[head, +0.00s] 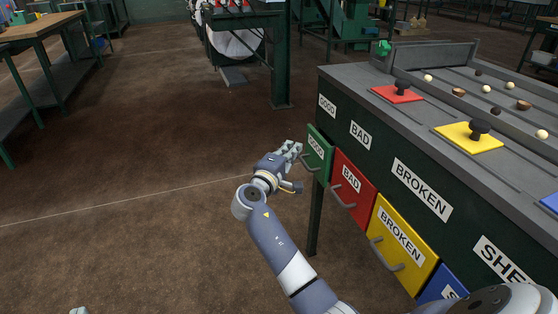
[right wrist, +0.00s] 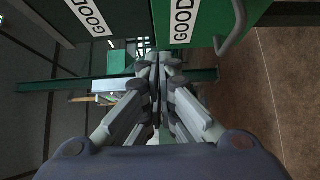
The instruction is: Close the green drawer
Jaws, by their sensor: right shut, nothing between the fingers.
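The green drawer (head: 319,153) is at the far left end of the drawer row under the sorting table, with a white GOOD label and a grey handle. Its front stands out from the dark cabinet face; how far is hard to tell. In the right wrist view the green drawer (right wrist: 215,12) is at upper right, its handle (right wrist: 237,30) to the right. My right gripper (head: 297,149) is shut and empty, at the left of the drawer front; contact cannot be told. Its fingers (right wrist: 157,68) point forward past the drawer. A grey tip of my left gripper (head: 79,311) shows at the bottom edge.
A red BAD drawer (head: 352,187), a yellow BROKEN drawer (head: 402,244) and a blue drawer (head: 441,287) follow to the right. The table top (head: 350,78) carries coloured lids with black knobs and small balls. A dark green post (head: 281,60) stands behind.

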